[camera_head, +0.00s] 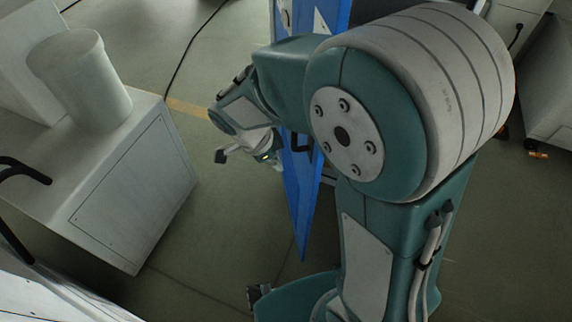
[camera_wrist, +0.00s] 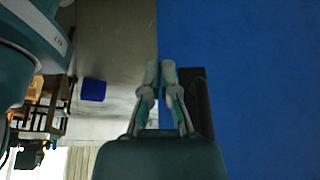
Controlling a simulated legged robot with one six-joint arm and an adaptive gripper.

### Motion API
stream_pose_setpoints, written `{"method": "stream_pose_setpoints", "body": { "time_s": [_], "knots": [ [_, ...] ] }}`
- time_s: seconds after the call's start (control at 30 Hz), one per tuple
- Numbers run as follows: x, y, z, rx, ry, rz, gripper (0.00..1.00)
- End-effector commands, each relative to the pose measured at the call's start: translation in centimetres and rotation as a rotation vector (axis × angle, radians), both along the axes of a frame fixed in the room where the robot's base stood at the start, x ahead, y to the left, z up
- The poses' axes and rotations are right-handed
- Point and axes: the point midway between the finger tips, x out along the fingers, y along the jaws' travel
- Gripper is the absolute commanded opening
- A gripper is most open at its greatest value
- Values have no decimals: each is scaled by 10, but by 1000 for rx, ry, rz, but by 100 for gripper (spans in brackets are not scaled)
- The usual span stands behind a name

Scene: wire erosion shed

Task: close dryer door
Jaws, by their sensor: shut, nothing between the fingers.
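The blue dryer door (camera_head: 304,195) stands open, seen nearly edge-on in the head view, beside my arm. A dark handle (camera_head: 301,143) sticks out from it. In the wrist view the blue door (camera_wrist: 245,70) fills the right side, with a dark bar (camera_wrist: 202,105), probably the handle, right of my fingers. My gripper (camera_wrist: 160,72) is shut and empty at the door's left edge; whether it touches the door cannot be told. In the head view my wrist is left of the door. The dryer's body is mostly hidden behind my arm.
A pale cabinet (camera_head: 135,190) with a white cylinder (camera_head: 80,78) on it stands at the left. A black cable (camera_head: 185,55) lies on the floor. Pale cabinets (camera_head: 550,90) stand at the upper right. Floor between the left cabinet and the door is clear. The wrist view shows a small blue box (camera_wrist: 93,90).

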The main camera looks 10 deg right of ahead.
Motion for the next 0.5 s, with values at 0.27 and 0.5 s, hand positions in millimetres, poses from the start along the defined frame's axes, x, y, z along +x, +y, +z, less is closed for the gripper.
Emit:
{"method": "stream_pose_setpoints", "body": {
  "time_s": [0.27, 0.5],
  "knots": [
    [-2, -20, -50, -2, 6, 0, 0],
    [-3, -46, -75, 1, 0, -4, 0]
  ]
}}
